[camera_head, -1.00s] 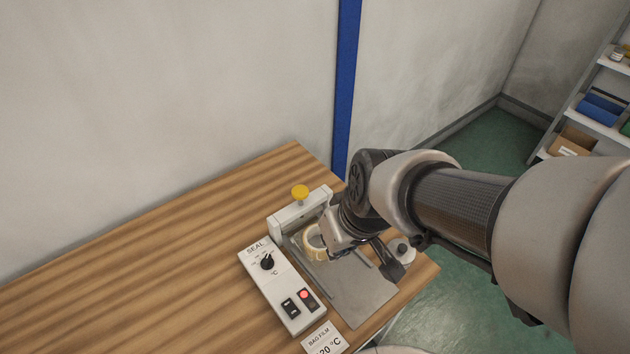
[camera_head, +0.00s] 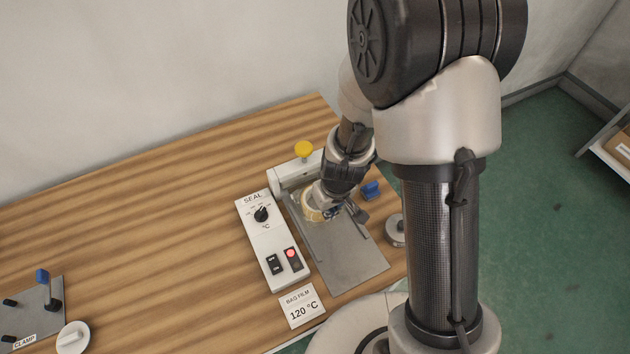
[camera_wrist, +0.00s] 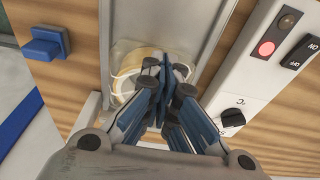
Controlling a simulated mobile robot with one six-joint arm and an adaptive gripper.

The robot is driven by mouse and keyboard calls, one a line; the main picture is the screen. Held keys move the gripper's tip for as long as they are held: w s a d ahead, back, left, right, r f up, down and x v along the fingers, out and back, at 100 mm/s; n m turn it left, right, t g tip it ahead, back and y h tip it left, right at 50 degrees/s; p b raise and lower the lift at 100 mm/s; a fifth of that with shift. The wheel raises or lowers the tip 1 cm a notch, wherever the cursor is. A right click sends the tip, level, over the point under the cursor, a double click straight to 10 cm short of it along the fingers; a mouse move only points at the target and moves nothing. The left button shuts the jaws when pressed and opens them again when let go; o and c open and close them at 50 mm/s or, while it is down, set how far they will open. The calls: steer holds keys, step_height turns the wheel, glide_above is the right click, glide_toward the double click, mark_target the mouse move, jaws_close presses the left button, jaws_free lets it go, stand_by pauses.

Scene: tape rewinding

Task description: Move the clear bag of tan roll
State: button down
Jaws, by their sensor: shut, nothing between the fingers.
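The tan roll in its clear bag (camera_head: 311,207) lies on the sealer's grey plate, near the sealing bar, partly hidden by my gripper in the head view. In the wrist view the bagged roll (camera_wrist: 128,68) shows behind and to the left of the fingers. My gripper (camera_wrist: 166,75) is shut and empty, with its blue-sided fingers together. In the head view my gripper (camera_head: 335,208) is over the plate, right beside the roll. I cannot tell whether it touches the bag.
The sealer's control panel (camera_head: 272,240) has a dial and a lit red button. A yellow knob (camera_head: 304,149) tops the sealing bar. A "120 °C" card (camera_head: 301,306) lies in front. A clamp plate (camera_head: 32,312) is at far left. The wooden table (camera_head: 150,225) between is clear.

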steer(key=w+a, duration=0.1)
steer(key=w, duration=0.1)
steer(key=w+a+p, duration=0.1)
steer(key=w, duration=0.3)
steer(key=shift+w+a, duration=0.25)
steer(key=shift+a, duration=0.15)
steer(key=shift+f, duration=0.55)
steer(key=shift+f+b, duration=0.25)
steer(key=shift+b, duration=0.25)
steer(key=shift+s, duration=0.1)
steer(key=shift+d, duration=0.1)
steer(key=shift+s+f, duration=0.1)
